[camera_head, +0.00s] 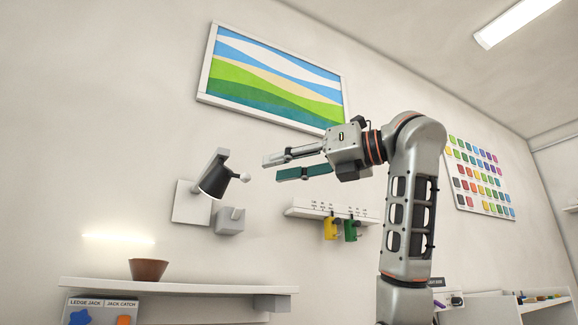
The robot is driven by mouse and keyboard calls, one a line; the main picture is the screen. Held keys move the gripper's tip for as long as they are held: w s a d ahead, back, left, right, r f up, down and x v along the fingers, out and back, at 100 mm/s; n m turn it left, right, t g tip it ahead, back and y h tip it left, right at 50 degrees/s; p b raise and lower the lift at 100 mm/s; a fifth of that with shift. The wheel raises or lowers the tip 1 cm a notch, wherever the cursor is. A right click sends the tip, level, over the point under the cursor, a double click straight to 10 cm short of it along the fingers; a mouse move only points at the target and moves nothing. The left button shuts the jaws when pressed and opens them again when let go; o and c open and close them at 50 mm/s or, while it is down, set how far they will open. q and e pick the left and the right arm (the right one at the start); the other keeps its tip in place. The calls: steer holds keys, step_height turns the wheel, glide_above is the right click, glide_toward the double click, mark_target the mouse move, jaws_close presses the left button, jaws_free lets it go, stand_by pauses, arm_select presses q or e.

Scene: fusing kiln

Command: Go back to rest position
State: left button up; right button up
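My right gripper (273,168) is raised in the middle of the head view, with its fingers pointing left. One finger is pale grey and the other is dark teal on the side that shows. The fingers are apart with nothing seen between them. My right arm is bent, with its grey forearm standing almost upright at the right of centre. The gripper appears in front of the wall, above a white key rail (305,211) in the picture. My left gripper is not in view.
A dark wall lamp (213,181) is left of the gripper. Below it, a white shelf (200,288) bears a brown bowl (148,270). Yellow (330,229) and green (350,231) tags hang from the rail. A framed picture (275,80) and a colour chart (480,175) are on the wall.

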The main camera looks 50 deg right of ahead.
steer(key=shift+v, duration=0.8)
